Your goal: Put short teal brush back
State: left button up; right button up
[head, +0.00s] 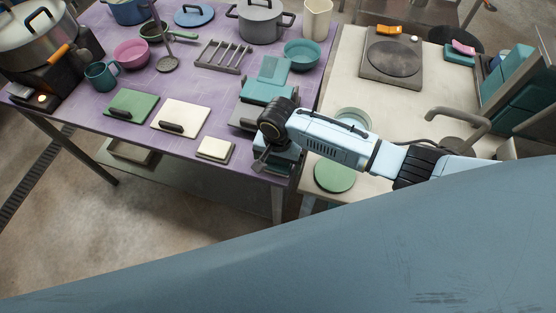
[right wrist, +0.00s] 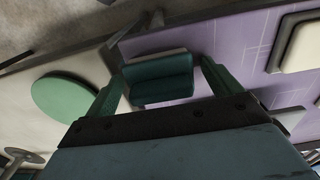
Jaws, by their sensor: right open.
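A short dark teal block (right wrist: 160,80), which looks like the teal brush, lies at the right front corner of the purple table in the right wrist view. It has a pale edge along its far side. My right gripper (right wrist: 160,86) is open, with one finger on each side of the block and visible gaps between. In the head view my right gripper (head: 264,160) is over that table corner and hides most of what is under it. I cannot tell its exact height above the block. My left gripper is not in view.
The purple table (head: 205,95) holds a green board (head: 130,103), a cream board (head: 180,115), a small cream block (head: 214,148) and a slotted rack (head: 222,56). Teal trays (head: 265,90) stand behind my gripper. A round green board (head: 335,175) lies on the pale counter.

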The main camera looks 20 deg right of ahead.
notch_tip(320, 180, up, 12)
jog(key=p, duration=0.1)
jog(key=shift+r, duration=0.2)
